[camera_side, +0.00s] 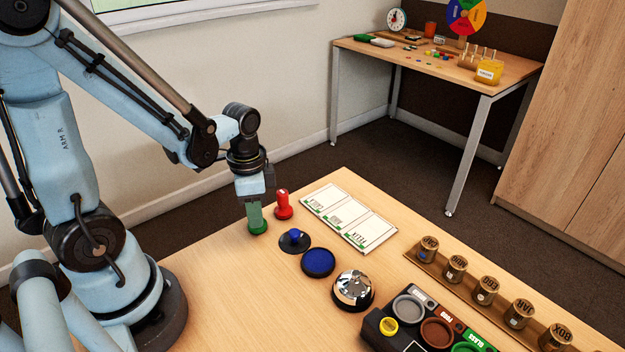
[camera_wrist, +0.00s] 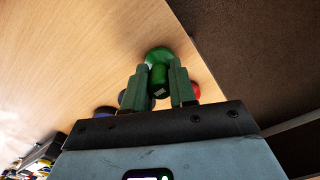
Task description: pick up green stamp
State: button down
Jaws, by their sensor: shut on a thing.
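The green stamp (camera_side: 257,226) stands at the far edge of the table, its round base low at the tabletop. My gripper (camera_side: 256,212) points down over it, shut on its handle. In the wrist view the green stamp (camera_wrist: 159,75) sits between the two green fingers of my gripper (camera_wrist: 158,88). The fingers hide most of the handle in the side view. I cannot tell whether the base touches the table. A red stamp (camera_side: 283,205) stands upright just to the right, and part of it shows in the wrist view (camera_wrist: 196,91).
A dark stamp with a blue knob (camera_side: 295,240), a blue ink pad (camera_side: 318,262) and a silver bell (camera_side: 353,290) lie to the right. A white card (camera_side: 348,217) lies behind them. Labelled cups (camera_side: 487,289) and a dark tray (camera_side: 374,333) are farther right.

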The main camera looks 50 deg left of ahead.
jog(key=shift+r, duration=0.2)
jog(key=shift+r, duration=0.6)
jog(key=r, duration=0.1)
jog(key=d+r, duration=0.1)
jog(key=r, duration=0.1)
jog(key=shift+s+d+r, duration=0.1)
jog(key=shift+s+d, duration=0.05)
jog(key=shift+s, duration=0.05)
jog(key=s+d+r, duration=0.3)
jog(key=d+r, duration=0.3)
jog(key=d, duration=0.3)
jog(key=shift+s+d, duration=0.15)
jog(key=shift+d, duration=0.25)
jog(key=shift+r, duration=0.1)
